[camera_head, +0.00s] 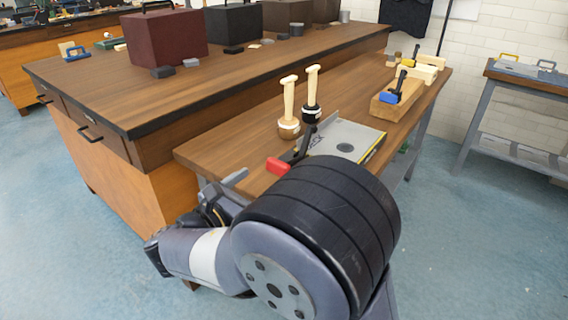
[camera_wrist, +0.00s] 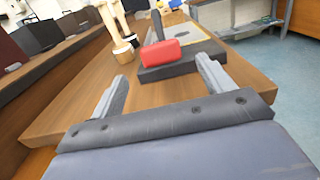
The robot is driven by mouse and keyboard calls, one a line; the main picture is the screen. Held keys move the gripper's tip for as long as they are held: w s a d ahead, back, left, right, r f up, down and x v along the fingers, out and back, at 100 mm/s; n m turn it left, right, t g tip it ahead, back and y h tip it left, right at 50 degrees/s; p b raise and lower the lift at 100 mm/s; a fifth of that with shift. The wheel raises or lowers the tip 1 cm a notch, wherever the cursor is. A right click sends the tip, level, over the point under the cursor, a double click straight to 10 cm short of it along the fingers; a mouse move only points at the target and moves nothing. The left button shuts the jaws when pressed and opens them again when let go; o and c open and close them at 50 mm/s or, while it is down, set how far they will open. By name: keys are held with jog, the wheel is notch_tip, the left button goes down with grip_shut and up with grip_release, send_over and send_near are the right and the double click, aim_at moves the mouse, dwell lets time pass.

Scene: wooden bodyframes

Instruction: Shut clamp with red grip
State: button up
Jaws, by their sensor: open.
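The clamp's red grip (camera_head: 277,166) sits at the near end of a grey base plate (camera_head: 358,139) on the narrow wooden bench. In the wrist view the red grip (camera_wrist: 160,53) lies ahead of my gripper (camera_wrist: 160,78), roughly between the lines of its two fingers but beyond them. A dark upright lever (camera_wrist: 157,26) stands behind the grip. My gripper is open and empty, and apart from the grip. In the head view my arm hides part of the clamp, and only part of my gripper (camera_head: 222,186) shows.
A blue-gripped clamp (camera_head: 390,97) on a wooden block is farther along the bench (camera_head: 240,150). Open floor (camera_head: 470,230) lies to the right.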

aim_at(275, 169)
jog(key=b+x, duration=0.1)
jog(key=x, duration=0.8)
jog(key=shift+w+d, duration=0.15)
jog(key=shift+d, duration=0.1)
jog(key=c, duration=1.4)
jog(key=shift+r, duration=0.1)
